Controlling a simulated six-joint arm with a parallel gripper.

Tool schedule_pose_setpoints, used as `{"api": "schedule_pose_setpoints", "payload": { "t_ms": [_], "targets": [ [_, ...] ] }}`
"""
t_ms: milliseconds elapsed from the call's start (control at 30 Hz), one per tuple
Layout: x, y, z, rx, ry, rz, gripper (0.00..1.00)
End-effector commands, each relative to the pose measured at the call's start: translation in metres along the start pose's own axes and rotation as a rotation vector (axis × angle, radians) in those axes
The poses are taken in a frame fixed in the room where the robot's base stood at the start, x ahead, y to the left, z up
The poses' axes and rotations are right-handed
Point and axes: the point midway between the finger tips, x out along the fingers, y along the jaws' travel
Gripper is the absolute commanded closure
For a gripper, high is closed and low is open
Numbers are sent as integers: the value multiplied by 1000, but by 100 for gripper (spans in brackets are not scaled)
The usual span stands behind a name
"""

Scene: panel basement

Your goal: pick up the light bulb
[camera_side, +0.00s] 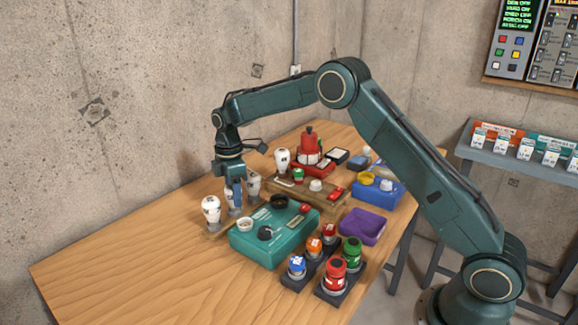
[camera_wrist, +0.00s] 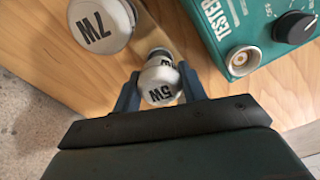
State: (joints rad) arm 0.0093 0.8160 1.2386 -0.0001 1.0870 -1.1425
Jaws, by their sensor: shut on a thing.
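A white light bulb marked 5W (camera_wrist: 160,84) sits between the two blue fingers of my gripper (camera_wrist: 160,92) in the wrist view. My gripper (camera_side: 235,198) is shut on this bulb, and in the side view its fingers hide much of it. A larger white bulb marked 7W (camera_wrist: 100,26) stands beside it; it also shows in the side view (camera_side: 211,207). Another white bulb (camera_side: 254,184) stands on the other side and is mostly hidden behind the held bulb in the wrist view. Whether the held bulb is clear of its wooden holder (camera_side: 214,234) cannot be told.
A teal tester box (camera_side: 262,238) with an open socket (camera_wrist: 243,60) and a black knob (camera_wrist: 296,28) stands close to the right. Red, green, orange and blue buttons (camera_side: 334,272), a purple tray (camera_side: 363,226) and a blue box (camera_side: 378,190) lie further right. The table's left part is clear.

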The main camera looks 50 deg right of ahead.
Motion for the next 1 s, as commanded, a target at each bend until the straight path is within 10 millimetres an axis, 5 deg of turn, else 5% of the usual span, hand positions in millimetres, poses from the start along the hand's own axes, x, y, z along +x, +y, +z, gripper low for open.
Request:
{"api": "schedule_pose_setpoints", "payload": {
  "t_ms": [467, 1000],
  "targets": [
    [-25, 0, 0, 0, 1, 3, 81],
    [-135, 1, 0, 0, 2, 4, 81]
  ]
}}
